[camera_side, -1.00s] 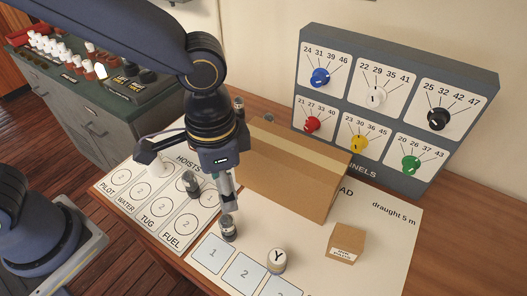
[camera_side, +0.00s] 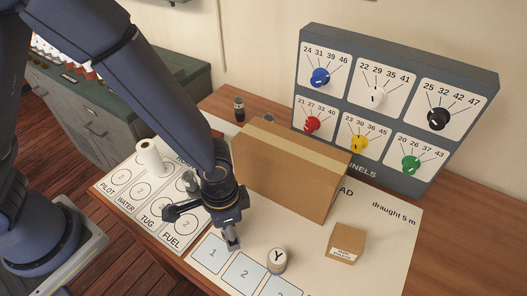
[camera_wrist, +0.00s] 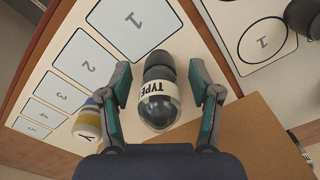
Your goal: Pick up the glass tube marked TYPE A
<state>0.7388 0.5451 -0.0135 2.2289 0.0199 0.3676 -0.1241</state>
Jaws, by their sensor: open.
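In the wrist view a glass tube (camera_wrist: 158,100) with a dark cap and a white label reading "TYPE" stands between the two fingers; the rest of its marking is out of sight. My gripper (camera_wrist: 160,76) is open, with one finger on each side of the tube and a visible gap at each side. In the side view my gripper (camera_side: 231,243) is low over the board near square 1, and it hides the tube there.
A cardboard box (camera_side: 285,180) stands close behind my gripper. A jar marked Y (camera_side: 277,260) and a small carton (camera_side: 345,243) stand to the right. A white roll (camera_side: 150,158) and a dark tube (camera_side: 190,182) stand on the hoists card. A dark tube (camera_side: 239,110) stands behind the box.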

